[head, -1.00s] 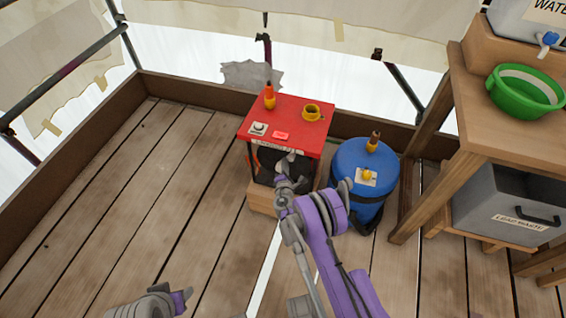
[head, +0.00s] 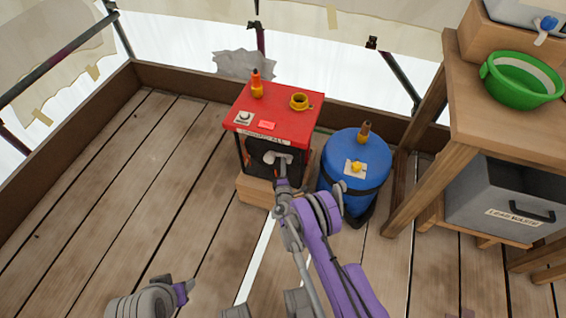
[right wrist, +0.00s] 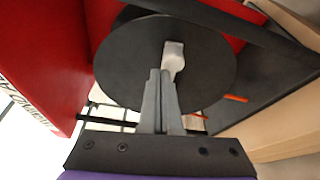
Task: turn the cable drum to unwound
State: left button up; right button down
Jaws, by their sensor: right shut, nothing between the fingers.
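The cable drum (right wrist: 125,65) is a dark round disc under the red-topped unit (head: 290,118). In the head view the drum (head: 262,155) is partly hidden by my right arm. A pale grey crank handle (right wrist: 173,58) sticks out from the drum's face, and it also shows in the head view (head: 271,157). My right gripper (right wrist: 161,72) is shut and empty, its fingertips at the handle's lower left; I cannot tell whether they touch it. My left gripper (head: 185,289) is at the lower left of the head view, far from the drum; its jaws are unclear.
A blue barrel (head: 357,160) stands close to the right of the red unit. A wooden bench (head: 458,120) with a green basin (head: 520,88) and a grey lead waste box (head: 490,195) is further right. The plank floor (head: 110,190) at left is clear.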

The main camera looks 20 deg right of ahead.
jog(key=shift+s+d+f+m+t, duration=0.15)
jog(key=shift+d+f+m+t, duration=0.15)
jog(key=shift+d+f+m, duration=0.35)
jog(key=shift+a+r+m, duration=0.1)
jog(key=shift+a+m, duration=0.05)
jog(key=shift+m, duration=0.1)
